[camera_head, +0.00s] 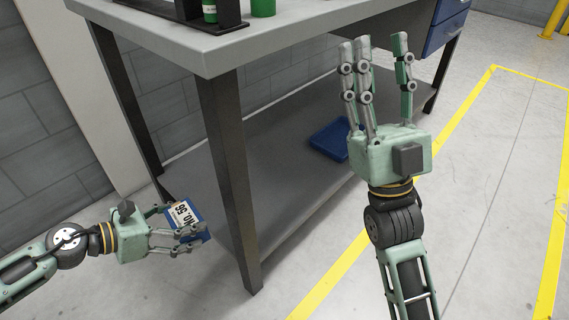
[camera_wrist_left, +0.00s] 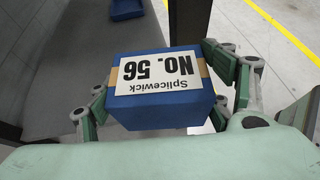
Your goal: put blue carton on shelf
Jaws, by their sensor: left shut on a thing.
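The blue carton (camera_head: 197,232) has a white label reading "Splicewick No. 56", upside down in the left wrist view (camera_wrist_left: 160,108). My left gripper (camera_head: 180,232) is shut on it, with fingers on both sides of the carton. It holds the carton beside the table's front left leg, near the end of the lower shelf (camera_head: 275,160). The shelf is a dark grey board under the workbench and also shows in the left wrist view (camera_wrist_left: 92,60). My right gripper (camera_head: 380,60) is raised, its fingers pointing up, apart and empty, in front of the bench.
A blue tray or bin (camera_head: 328,138) lies on the shelf towards its right part. The dark bench leg (camera_head: 230,180) stands just right of the carton. The grey benchtop (camera_head: 215,50) overhangs the shelf and holds a black rack with green containers (camera_head: 263,7). Most of the shelf is bare.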

